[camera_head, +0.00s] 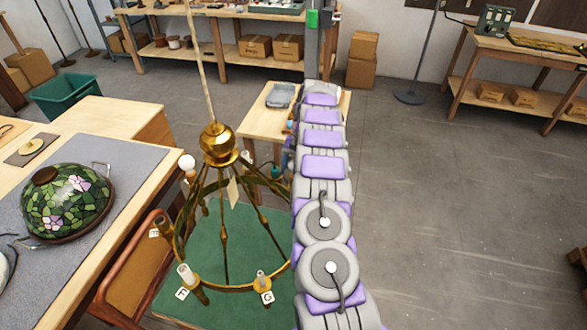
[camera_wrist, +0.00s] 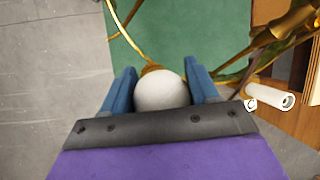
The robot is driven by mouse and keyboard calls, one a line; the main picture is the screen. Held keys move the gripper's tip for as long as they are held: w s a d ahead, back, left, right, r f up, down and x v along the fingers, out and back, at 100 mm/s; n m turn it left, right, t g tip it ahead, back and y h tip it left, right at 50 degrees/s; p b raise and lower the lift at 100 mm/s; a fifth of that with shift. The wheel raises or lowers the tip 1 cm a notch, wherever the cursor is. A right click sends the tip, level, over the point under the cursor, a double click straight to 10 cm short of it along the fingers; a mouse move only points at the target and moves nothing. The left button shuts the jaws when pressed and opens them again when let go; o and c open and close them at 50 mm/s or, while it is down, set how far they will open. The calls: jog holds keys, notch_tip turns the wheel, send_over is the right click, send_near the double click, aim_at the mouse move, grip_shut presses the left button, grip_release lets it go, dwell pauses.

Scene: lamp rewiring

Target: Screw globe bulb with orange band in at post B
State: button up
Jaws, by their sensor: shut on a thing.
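In the wrist view, my gripper (camera_wrist: 163,78) has its two blue fingers on either side of a white globe bulb (camera_wrist: 160,92) and is shut on it. No orange band shows on the visible part of the bulb. A brass part (camera_wrist: 149,67) shows just beyond the bulb; I cannot tell whether they touch. The brass chandelier (camera_head: 218,146) hangs in the head view, with labelled posts such as F (camera_head: 186,275) and G (camera_head: 263,280). Post B's label is not readable. My arm hides the chandelier's right side and my gripper in the head view.
Another white globe bulb (camera_head: 187,162) sits on a post at the chandelier's upper left. A green mat (camera_head: 205,235) lies below. A bench with a stained-glass shade (camera_head: 68,203) stands left. A white sleeve (camera_wrist: 270,98) is right of my gripper. Floor at right is clear.

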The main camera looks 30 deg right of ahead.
jog(key=shift+a+r+m+t+p, duration=0.2)
jog(key=shift+m+t+p, duration=0.1)
jog(key=shift+m+p, duration=0.25)
jog(key=shift+c, duration=0.3)
jog(key=shift+w+r+m+t+p, duration=0.15)
jog(key=shift+m+t+p, duration=0.2)
jog(key=shift+m, duration=0.4)
jog(key=m+t+p, duration=0.1)
jog(key=m+p, duration=0.3)
jog(key=shift+w+a+m+t, duration=0.1)
jog(key=shift+w+m+t, duration=0.1)
jog(key=shift+m+t, duration=0.15)
jog(key=shift+w+f+m+t, duration=0.15)
jog(key=shift+f+m+t, duration=0.2)
jog(key=shift+m, duration=0.1)
